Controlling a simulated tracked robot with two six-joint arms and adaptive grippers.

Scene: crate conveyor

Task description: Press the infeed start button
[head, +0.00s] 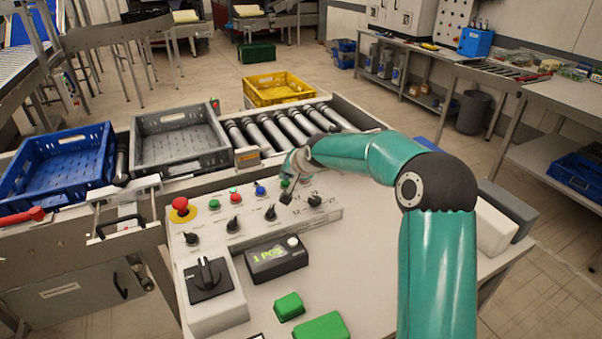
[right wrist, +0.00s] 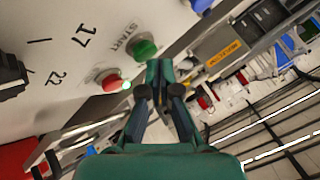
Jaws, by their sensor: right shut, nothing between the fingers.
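The light grey control panel (head: 250,217) carries a red mushroom button (head: 180,206), small coloured buttons and black knobs. In the right wrist view a green button (right wrist: 145,48) sits beside the printed word START, with a red button (right wrist: 110,82) next to it. My right gripper (head: 286,196) is shut and empty, pointing down at the back right of the panel. In the right wrist view its fingertips (right wrist: 159,65) appear right beside the green button; whether they touch it I cannot tell. My left gripper is not in view.
A grey crate (head: 179,152) and a blue crate (head: 62,189) stand left of the roller conveyor (head: 270,130). A yellow crate (head: 279,104) is behind the rollers. A small display box (head: 276,258), a rotary switch (head: 208,278) and green blocks (head: 289,306) occupy the tabletop in front.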

